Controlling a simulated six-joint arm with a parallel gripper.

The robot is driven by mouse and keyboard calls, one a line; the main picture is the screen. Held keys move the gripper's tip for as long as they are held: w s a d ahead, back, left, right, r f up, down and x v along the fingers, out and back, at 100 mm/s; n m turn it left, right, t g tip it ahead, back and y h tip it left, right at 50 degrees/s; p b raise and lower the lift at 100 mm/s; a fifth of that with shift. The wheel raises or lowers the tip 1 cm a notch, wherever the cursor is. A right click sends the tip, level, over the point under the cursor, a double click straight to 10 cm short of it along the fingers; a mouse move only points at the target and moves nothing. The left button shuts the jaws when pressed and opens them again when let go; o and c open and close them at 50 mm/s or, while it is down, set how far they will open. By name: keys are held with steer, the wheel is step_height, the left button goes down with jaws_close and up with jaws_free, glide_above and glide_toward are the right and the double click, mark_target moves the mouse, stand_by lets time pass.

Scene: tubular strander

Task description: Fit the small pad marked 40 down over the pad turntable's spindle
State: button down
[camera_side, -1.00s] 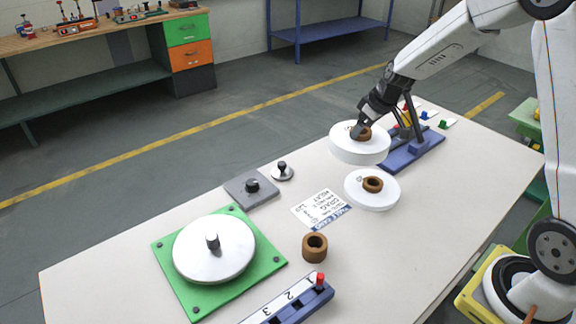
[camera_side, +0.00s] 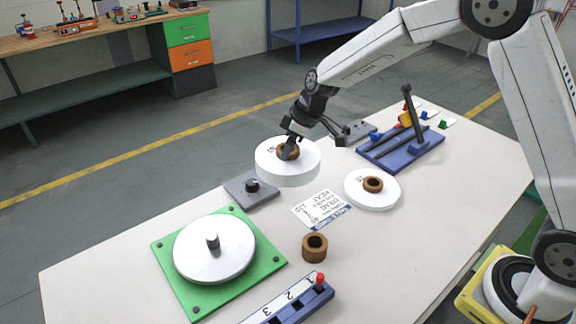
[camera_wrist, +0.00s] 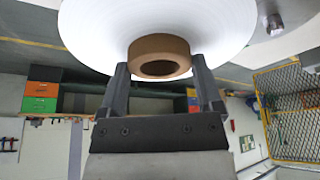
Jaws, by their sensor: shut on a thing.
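My gripper (camera_side: 288,149) is shut on the brown collar (camera_side: 291,153) of a thick white pad (camera_side: 288,173), which hangs level above the table. The small mark on the pad's top is too small to read surely. In the wrist view my gripper (camera_wrist: 161,78) has a finger on each side of the brown collar (camera_wrist: 160,44), with the white pad (camera_wrist: 95,25) beyond. The pad turntable (camera_side: 190,255) is a pale disc on a green base, with a short metal spindle (camera_side: 212,241) standing bare at its centre. The held pad is behind and right of the turntable.
A second white pad (camera_side: 385,199) with a brown collar lies at right. A loose brown ring (camera_side: 314,247), a printed card (camera_side: 320,209) and a grey plate with a black knob (camera_side: 252,187) lie between. A blue numbered rack (camera_side: 290,302) is in front; a blue stand (camera_side: 407,150) is behind.

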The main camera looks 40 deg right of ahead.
steer(key=a+n+y, duration=0.1)
steer(key=a+n, duration=0.2)
steer(key=a, duration=1)
steer(key=n+g, duration=0.2)
steer(key=n, duration=0.2)
glide_above(214, 236)
steer(key=shift+f+y, duration=0.3)
steer(key=shift+f, duration=0.1)
steer(key=shift+w+f, duration=0.1)
steer(key=shift+f, duration=0.2)
steer(key=shift+f, duration=3.2)
steer(key=shift+f, duration=0.1)
jaws_free()
